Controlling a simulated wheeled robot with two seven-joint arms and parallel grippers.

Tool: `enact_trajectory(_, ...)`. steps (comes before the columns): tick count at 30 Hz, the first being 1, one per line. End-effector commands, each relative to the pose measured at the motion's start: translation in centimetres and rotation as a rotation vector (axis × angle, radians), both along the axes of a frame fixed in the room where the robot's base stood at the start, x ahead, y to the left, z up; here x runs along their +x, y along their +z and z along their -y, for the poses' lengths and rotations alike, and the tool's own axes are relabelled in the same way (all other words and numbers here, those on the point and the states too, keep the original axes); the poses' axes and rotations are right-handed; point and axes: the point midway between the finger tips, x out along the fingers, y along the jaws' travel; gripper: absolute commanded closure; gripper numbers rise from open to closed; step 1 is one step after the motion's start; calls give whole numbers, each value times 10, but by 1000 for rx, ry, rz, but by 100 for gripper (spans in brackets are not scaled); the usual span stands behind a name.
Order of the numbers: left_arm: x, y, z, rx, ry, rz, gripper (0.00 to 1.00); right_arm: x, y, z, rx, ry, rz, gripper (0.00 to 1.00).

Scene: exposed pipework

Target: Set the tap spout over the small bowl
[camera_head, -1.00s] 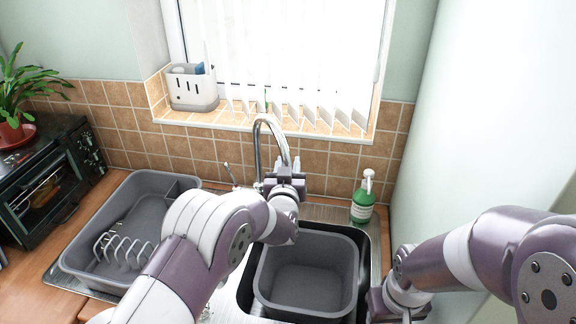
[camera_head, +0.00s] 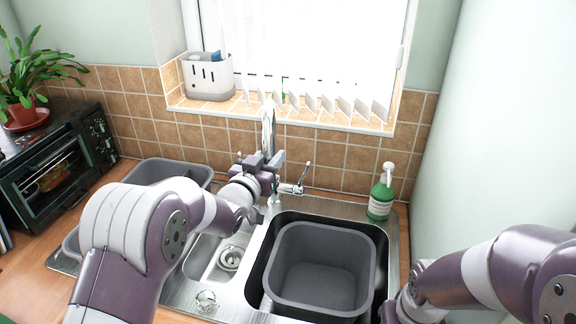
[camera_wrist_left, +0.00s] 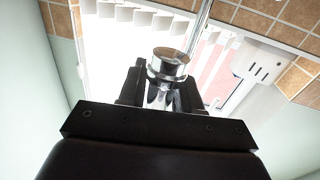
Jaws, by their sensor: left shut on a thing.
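The chrome tap spout (camera_head: 268,128) rises at the back of the sink and looks nearly edge-on in the head view. My left gripper (camera_head: 270,165) is shut on the spout near its outlet. In the left wrist view, the round chrome spout end (camera_wrist_left: 168,65) sits between the dark fingers. The small bowl (camera_head: 205,257) is the narrow steel basin with a drain, left of the large bowl. It is partly hidden by my left arm. The spout end shows behind the small bowl in the picture; I cannot tell whether it is above it. My right gripper (camera_head: 390,312) is cut off at the bottom edge.
A grey tub (camera_head: 320,272) stands in the large bowl. A green soap bottle (camera_head: 381,195) is at the back right. A tap lever (camera_head: 302,180) sticks up beside the tap base. A grey dish tub (camera_head: 165,170) lies at left, partly behind my arm.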

Motion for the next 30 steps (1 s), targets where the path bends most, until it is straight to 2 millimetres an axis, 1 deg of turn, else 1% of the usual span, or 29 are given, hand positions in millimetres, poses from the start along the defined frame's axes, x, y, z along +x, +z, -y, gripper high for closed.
enact_trajectory(1,0,-2,-11,-1,-14,-3,100,0,-3,0,0,0,0,57)
enact_trajectory(3,1,-1,-23,0,-82,-3,100,0,-2,0,0,0,0,57)
enact_trajectory(5,2,0,-31,-2,-129,-3,100,0,0,0,0,0,0,57)
enact_trajectory(9,5,2,-51,-3,-132,-4,100,0,6,0,0,0,0,57)
enact_trajectory(13,11,2,-68,-2,-245,-4,100,0,11,0,0,0,1,57)
enact_trajectory(14,12,2,-71,-2,-265,-4,100,0,12,0,0,0,1,57)
enact_trajectory(21,22,1,-91,-3,-260,-3,100,0,18,0,0,0,0,57)
enact_trajectory(30,30,1,-103,-3,-261,-1,100,0,21,0,0,0,0,57)
